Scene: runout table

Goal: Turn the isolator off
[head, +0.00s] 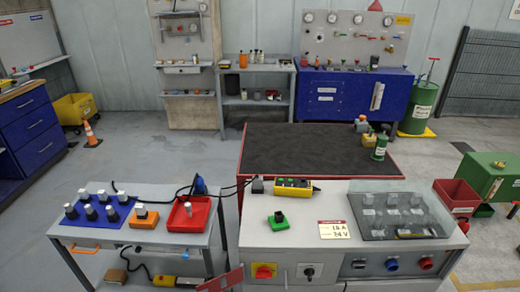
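A red rotary knob on a yellow square plate (264,271), which looks like the isolator, is on the front panel of the pale bench (300,240), at its left end. The exact angle of its knob is too small to tell. Beside it to the right is a black rotary switch on a light plate (309,271). Neither of my grippers is in view, and nothing touches the red knob.
A green block with a black knob (278,220), a yellow button box (293,188) and a clear cover (395,212) are on the bench top. Round connectors (391,265) line the front's right side. A cart (150,236) stands left, and a red panel (222,282) is low beside the bench.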

